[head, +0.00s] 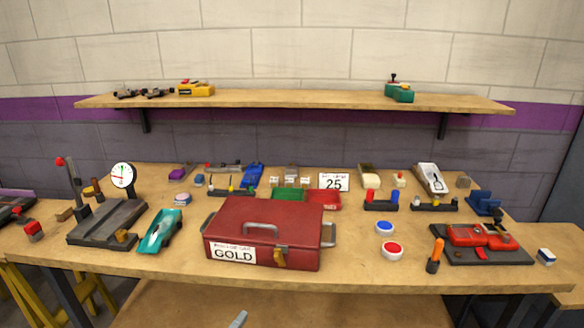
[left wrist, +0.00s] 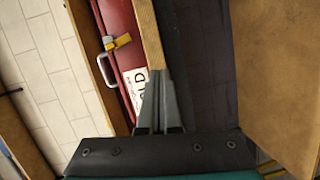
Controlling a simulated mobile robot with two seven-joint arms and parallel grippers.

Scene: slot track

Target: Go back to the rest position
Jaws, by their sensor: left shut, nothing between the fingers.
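My left gripper (head: 238,319) shows only as a small grey tip at the bottom edge of the head view. It is in front of the workbench (head: 370,280), below the level of its top, and apart from everything. In the left wrist view its two fingers (left wrist: 159,78) are together with nothing between them. A red case (head: 265,222) labelled GOLD stands closed at the bench's front middle; it also shows sideways in the left wrist view (left wrist: 112,20), beyond the bench edge. My right gripper is in neither view.
The bench holds a teal car (head: 162,230), a dark stand with a dial (head: 122,176), a blue button (head: 385,227), a red button (head: 391,248) and an orange-handled tool (head: 435,253). A wall shelf (head: 290,101) hangs behind. A lower board (head: 330,308) lies under the bench.

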